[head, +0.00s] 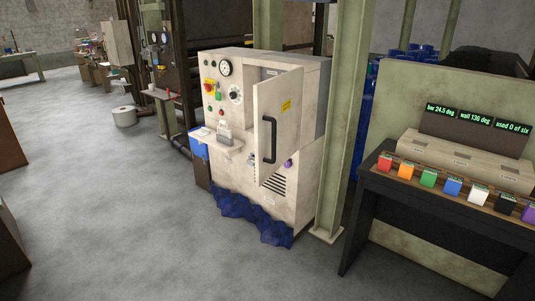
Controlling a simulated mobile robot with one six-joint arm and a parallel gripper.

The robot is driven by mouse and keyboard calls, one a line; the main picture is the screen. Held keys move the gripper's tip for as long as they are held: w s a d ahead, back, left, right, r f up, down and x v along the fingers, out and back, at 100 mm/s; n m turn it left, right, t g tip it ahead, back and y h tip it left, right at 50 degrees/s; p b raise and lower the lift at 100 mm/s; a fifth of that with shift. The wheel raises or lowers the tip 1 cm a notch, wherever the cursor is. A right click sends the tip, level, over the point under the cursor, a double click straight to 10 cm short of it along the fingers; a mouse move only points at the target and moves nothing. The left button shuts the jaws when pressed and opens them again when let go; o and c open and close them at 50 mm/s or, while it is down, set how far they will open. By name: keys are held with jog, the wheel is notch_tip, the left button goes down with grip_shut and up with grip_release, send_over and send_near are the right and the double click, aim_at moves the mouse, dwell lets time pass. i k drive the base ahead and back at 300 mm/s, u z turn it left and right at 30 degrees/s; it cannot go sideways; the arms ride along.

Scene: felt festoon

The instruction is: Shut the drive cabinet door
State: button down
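The drive cabinet (225,128) is a cream metal box in the middle of the head view, with a gauge, knobs and buttons on its upper left front. Its door (288,110) stands open, swung out towards the camera, and carries a black bar handle (268,140) and a small yellow label (286,106). A strip of the opening (258,76) shows to the left of the door's upper part. The door hides most of the inside. My gripper is not in view.
Crumpled blue cloth (250,218) lies along the cabinet's foot. A green steel column (345,120) stands close to the cabinet's right. A dark bench (375,190) with several coloured blocks is at the right. A white roll (124,117) is on the floor behind left. The grey floor (130,220) in front is clear.

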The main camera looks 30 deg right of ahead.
aim_at(276, 99)
jog(key=i, duration=0.85)
jog(key=u, duration=0.05)
